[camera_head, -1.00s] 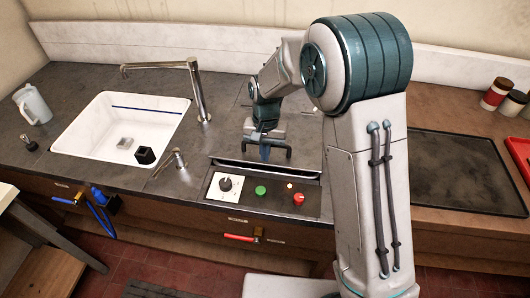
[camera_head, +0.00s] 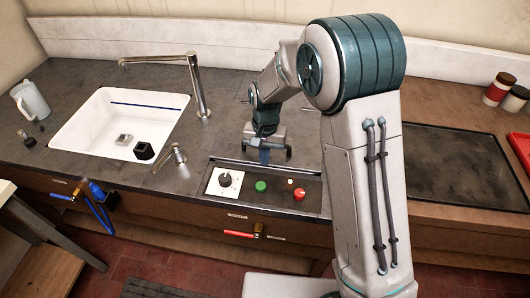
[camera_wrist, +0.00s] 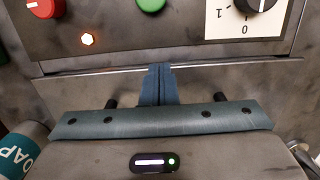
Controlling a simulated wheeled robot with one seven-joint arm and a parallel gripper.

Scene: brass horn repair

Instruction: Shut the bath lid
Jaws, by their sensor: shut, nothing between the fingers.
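The bath lid (camera_head: 228,150) is a flat grey metal panel in the worktop, behind the control panel, in the head view. It lies about level with the counter, with only a thin line along its front edge. My gripper (camera_head: 265,158) points down over the front part of the lid, fingers together and empty. In the wrist view the blue fingers of my gripper (camera_wrist: 159,68) reach to the lid's front edge, and the lid (camera_wrist: 225,85) spreads to both sides. I cannot tell whether the fingertips touch it. My arm hides the lid's right part in the head view.
The control panel (camera_head: 275,200) has a dial (camera_head: 225,180), a green button (camera_head: 261,186), a red knob (camera_head: 299,194) and a lit lamp (camera_wrist: 88,40). A white sink (camera_head: 90,135) and tap (camera_head: 196,85) stand left.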

